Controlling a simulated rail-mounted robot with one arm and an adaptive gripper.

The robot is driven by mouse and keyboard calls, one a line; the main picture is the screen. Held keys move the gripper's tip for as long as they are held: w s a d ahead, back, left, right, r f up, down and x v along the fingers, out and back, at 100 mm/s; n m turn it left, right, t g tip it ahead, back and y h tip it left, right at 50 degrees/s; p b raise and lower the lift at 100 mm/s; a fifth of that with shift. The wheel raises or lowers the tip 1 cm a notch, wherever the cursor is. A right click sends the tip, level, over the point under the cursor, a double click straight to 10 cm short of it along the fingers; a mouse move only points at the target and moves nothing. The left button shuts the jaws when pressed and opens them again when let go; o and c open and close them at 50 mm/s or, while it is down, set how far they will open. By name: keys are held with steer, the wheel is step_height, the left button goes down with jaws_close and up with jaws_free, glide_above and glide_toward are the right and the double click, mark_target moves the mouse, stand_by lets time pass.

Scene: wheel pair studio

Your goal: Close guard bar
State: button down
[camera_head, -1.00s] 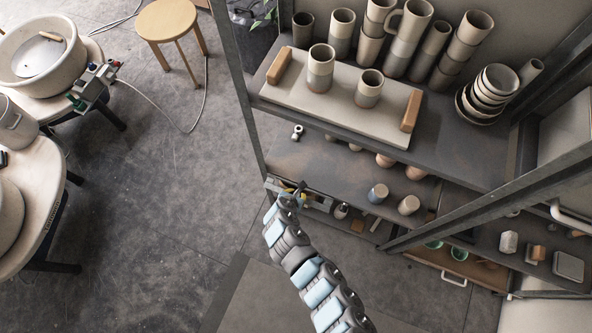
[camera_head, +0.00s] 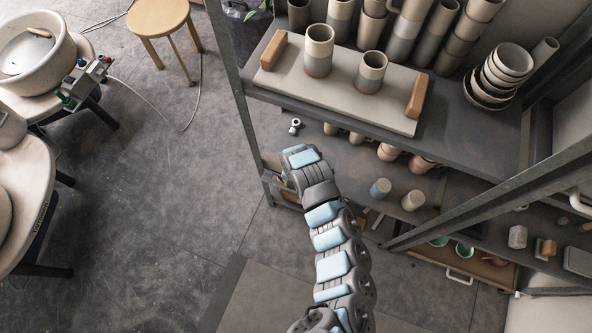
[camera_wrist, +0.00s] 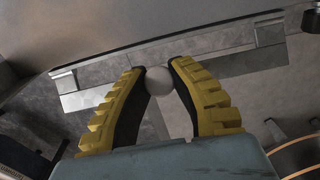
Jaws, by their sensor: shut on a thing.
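My gripper (camera_wrist: 158,72) shows in the wrist view, its two yellow ribbed fingers shut on a pale round knob (camera_wrist: 159,83). The knob sits between the dark inner pads at the fingertips. Behind it, a pale flat strip (camera_wrist: 88,99) runs across the view, with grey blocks near its ends. I cannot tell for sure whether this strip is the guard bar or how the knob joins it. In the head view my arm reaches to the left end of the shelf's lower level, and its wrist hides the gripper and the knob.
The rack's upper shelf holds a board (camera_head: 340,85) with two cups, and stacked cups and bowls (camera_head: 498,75). Small pots (camera_head: 381,188) stand on the lower shelf (camera_head: 345,160). A metal post (camera_head: 238,95) rises beside my arm. Open floor (camera_head: 150,200), a stool (camera_head: 158,18) and pottery wheels lie left.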

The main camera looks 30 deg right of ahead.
steer(key=shift+w+d+g+y+b, duration=0.25)
steer(key=shift+g+y+b, duration=0.3)
steer(key=shift+b, duration=0.95)
steer(key=shift+w+d+g+y+b, duration=0.2)
steer(key=shift+g+y+b, duration=0.35)
steer(key=shift+b, duration=0.95)
steer(key=shift+w+d+r+g+y+b, duration=0.15)
steer(key=shift+g+y+b, duration=0.4)
steer(key=shift+b, duration=0.6)
steer(key=shift+w+d+g+y+b, duration=0.2)
steer(key=shift+g+y+b, duration=0.15)
steer(key=shift+y+b, duration=0.55)
steer(key=shift+w+d+g+y+b, duration=0.2)
steer(key=shift+g+y+b, duration=0.25)
steer(key=shift+b, duration=2.5)
steer(key=b, duration=0.3)
steer(key=g+b, duration=0.1)
steer(key=b, duration=0.2)
steer(key=shift+d+f+y+b, duration=0.2)
steer(key=shift+d+y+b, duration=0.05)
steer(key=shift+y+b, duration=0.05)
steer(key=shift+w+r+y+b, duration=0.15)
steer(key=shift+y+b, duration=0.15)
steer(key=shift+b, duration=2.1)
steer(key=c, duration=0.8)
jaws_free()
